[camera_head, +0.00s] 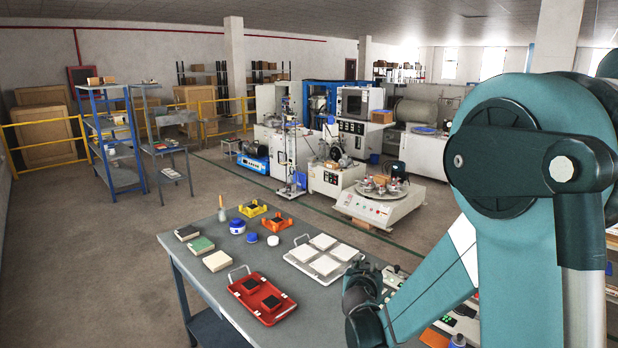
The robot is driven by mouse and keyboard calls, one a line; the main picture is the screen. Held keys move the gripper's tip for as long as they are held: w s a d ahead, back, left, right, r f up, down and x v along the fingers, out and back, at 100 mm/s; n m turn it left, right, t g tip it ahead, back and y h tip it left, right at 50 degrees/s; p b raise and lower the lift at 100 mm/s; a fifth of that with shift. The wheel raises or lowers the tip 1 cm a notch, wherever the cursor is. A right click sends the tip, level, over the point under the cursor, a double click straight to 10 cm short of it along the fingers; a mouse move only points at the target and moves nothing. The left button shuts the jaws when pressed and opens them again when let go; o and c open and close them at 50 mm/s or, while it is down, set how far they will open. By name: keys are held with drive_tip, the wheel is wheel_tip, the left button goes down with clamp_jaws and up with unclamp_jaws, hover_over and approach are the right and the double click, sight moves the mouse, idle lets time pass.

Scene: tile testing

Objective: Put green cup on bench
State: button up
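I see no other cup clearly. My gripper (361,278) is dark and at the right side of the bench, right of the white tile tray and well away from the pale green item. Its fingers are small and dark, so I cannot tell whether they are open or hold anything.
The bench also holds a red tray (262,310), a white tile tray (302,265), several tile blocks (217,261), blue-and-white jars (237,227) and yellow and orange holders (276,222). My teal arm hides the right side.

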drive_tip(key=shift+s+d, duration=0.55)
drive_tip(key=shift+s, duration=0.2)
drive_tip(key=shift+s+d, duration=0.5)
drive_tip(key=shift+s, duration=0.25)
drive_tip(key=s+d+f+m+g+h+b, duration=0.3)
drive_tip(key=s+d+m+g+h+b, duration=0.1)
drive_tip(key=d, duration=0.6)
drive_tip(key=s+d+f+m+g+h+b, duration=0.4)
drive_tip(key=s+d+m+h, duration=0.1)
drive_tip(key=d, duration=0.5)
drive_tip(key=shift+s+m, duration=0.35)
drive_tip(key=shift+m, duration=0.35)
drive_tip(key=shift+f, duration=0.1)
drive_tip(key=shift+f, duration=0.15)
drive_tip(key=shift+f+b, duration=1.95)
drive_tip(key=shift+f, duration=1.3)
drive_tip(key=shift+f+b, duration=0.35)
drive_tip(key=shift+f, duration=0.15)
